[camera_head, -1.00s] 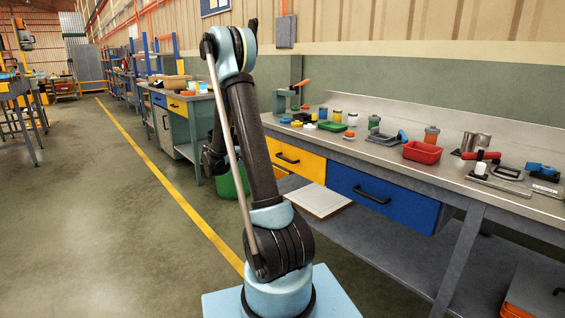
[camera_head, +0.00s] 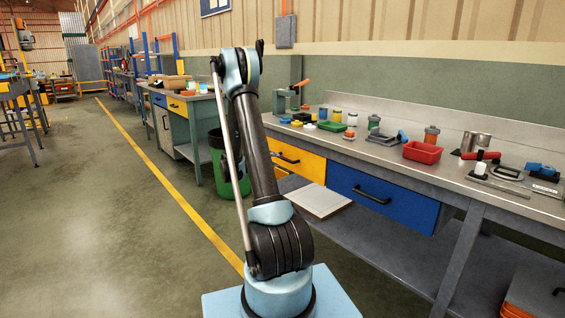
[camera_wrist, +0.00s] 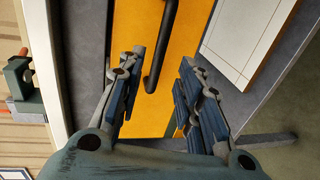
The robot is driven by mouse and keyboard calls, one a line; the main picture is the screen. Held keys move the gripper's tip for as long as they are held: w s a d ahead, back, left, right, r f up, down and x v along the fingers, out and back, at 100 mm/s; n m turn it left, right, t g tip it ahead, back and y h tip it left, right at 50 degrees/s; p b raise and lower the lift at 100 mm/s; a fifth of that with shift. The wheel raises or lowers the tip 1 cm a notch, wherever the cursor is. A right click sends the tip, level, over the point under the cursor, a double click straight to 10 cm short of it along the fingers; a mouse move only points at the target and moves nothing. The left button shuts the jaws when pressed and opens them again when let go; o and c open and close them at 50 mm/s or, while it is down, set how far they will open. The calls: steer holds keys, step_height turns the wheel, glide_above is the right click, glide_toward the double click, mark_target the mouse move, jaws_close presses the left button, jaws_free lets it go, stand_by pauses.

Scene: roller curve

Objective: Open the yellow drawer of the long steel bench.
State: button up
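The yellow drawer (camera_head: 300,162) of the long steel bench (camera_head: 425,177) looks shut, its front about level with the blue drawer beside it. Its dark bar handle (camera_head: 285,158) runs along the front. In the wrist view the yellow front (camera_wrist: 140,32) fills the middle, and the handle (camera_wrist: 167,38) runs from the top down to between the fingertips. My gripper (camera_wrist: 161,62) is open, one finger on each side of the handle's lower end in the picture. It holds nothing, and I cannot tell how far the fingertips are from the handle. My arm hides the gripper in the head view.
The blue drawer (camera_head: 380,195) is right of the yellow one. A flat pale panel (camera_head: 318,200) lies on the lower shelf. A green bin (camera_head: 230,170) stands beyond my arm. A red tray (camera_head: 422,152) and several tools lie on the benchtop. The floor to the left is clear.

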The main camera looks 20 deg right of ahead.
mark_target(284, 158)
steer(key=x, duration=0.8)
steer(key=shift+c, duration=0.4)
